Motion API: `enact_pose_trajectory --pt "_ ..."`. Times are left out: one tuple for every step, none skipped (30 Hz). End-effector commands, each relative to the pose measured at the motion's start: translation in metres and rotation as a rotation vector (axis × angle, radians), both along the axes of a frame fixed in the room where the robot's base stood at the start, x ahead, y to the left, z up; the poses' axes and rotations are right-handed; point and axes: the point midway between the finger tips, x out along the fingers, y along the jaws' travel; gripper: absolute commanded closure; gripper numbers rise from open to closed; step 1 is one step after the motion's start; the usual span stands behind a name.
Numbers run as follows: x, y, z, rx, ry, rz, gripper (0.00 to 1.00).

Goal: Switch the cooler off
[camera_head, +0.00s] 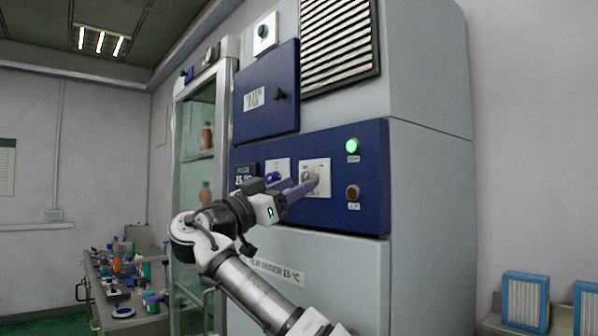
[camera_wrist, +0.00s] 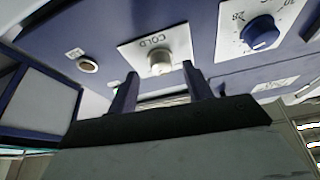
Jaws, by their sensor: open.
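The cooler (camera_head: 420,200) is a tall grey cabinet with a blue control panel (camera_head: 375,165). A pale knob (camera_head: 311,178) sits on a white plate on this panel, partly hidden by my gripper in the head view. In the wrist view the knob (camera_wrist: 160,62) is on a plate marked COLD. My gripper (camera_head: 308,184) is open at the knob. In the wrist view my gripper's fingers (camera_wrist: 160,74) stand on either side of the knob; I cannot tell whether they touch it. A green lamp (camera_head: 351,146) is lit at the panel's upper right.
A blue dial (camera_head: 273,177) and a small display (camera_head: 245,177) are left of the knob. The dial also shows in the wrist view (camera_wrist: 260,33). A dark amber lamp (camera_head: 352,192) is below the green one. A glass cabinet (camera_head: 228,140) and cluttered bench (camera_head: 105,312) stand left.

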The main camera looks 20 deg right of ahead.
Motion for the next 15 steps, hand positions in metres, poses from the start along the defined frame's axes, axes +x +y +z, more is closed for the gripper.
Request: enact_pose_trajectory --pt "0.002 -0.007 0.007 -0.002 0.0 -0.004 0.5" --pt "0.003 -0.01 0.008 -0.001 0.001 -0.003 0.5" --pt "0.004 -0.013 0.009 -0.001 0.0 -0.001 0.5" --pt "0.004 -0.015 0.009 -0.001 0.0 0.0 0.5" --pt "0.005 -0.017 0.009 -0.001 0.0 0.0 0.5" --pt "0.006 -0.019 0.01 -0.001 0.001 0.0 0.5" --pt "0.006 -0.02 0.01 -0.001 0.001 0.0 0.5" --pt "0.006 -0.02 0.01 -0.001 0.001 0.0 0.5" --pt "0.007 -0.021 0.01 -0.001 0.001 0.0 0.5" --pt "0.007 -0.021 0.009 -0.001 0.0 0.0 0.5" --pt "0.007 -0.021 0.009 -0.001 0.0 0.0 0.5" --pt "0.007 -0.021 0.009 -0.001 0.0 0.001 0.5" --pt "0.007 -0.021 0.009 -0.001 0.0 0.001 0.5" --pt "0.007 -0.021 0.009 -0.001 0.0 0.001 0.5" --pt "0.007 -0.021 0.009 -0.001 0.0 0.001 0.5"
